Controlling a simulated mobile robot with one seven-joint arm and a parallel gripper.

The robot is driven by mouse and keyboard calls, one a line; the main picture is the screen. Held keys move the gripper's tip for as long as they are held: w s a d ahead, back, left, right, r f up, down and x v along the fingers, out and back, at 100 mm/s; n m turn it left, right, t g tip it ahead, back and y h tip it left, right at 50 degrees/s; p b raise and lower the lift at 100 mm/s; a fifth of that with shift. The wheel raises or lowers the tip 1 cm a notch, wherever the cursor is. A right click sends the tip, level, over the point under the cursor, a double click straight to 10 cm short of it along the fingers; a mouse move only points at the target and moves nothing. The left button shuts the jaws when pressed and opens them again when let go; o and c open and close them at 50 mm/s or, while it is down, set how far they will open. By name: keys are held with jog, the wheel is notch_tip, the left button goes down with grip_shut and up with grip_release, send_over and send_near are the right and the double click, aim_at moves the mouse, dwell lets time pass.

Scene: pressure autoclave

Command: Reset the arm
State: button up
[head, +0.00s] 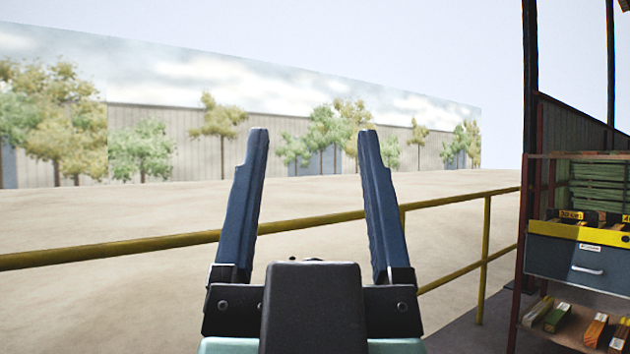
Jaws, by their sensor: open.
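My gripper (313,140) is in the middle of the head view, its two dark blue fingers pointing up and spread well apart. Nothing is between the fingers, and they touch nothing. The black gripper body shows at the bottom of the picture. The rest of the arm is mostly out of view. No autoclave shows in this view.
A yellow railing (140,245) runs across behind my gripper. At the right stands a shelf rack (523,245) with a grey drawer (575,262), a yellow-edged tray and several long boxes below. Beyond the railing are open pale ground and a wall with trees.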

jog(key=shift+s+r, duration=0.4)
jog(key=shift+s, duration=0.05)
notch_tip(320, 180, up, 27)
jog(key=p, duration=2.7)
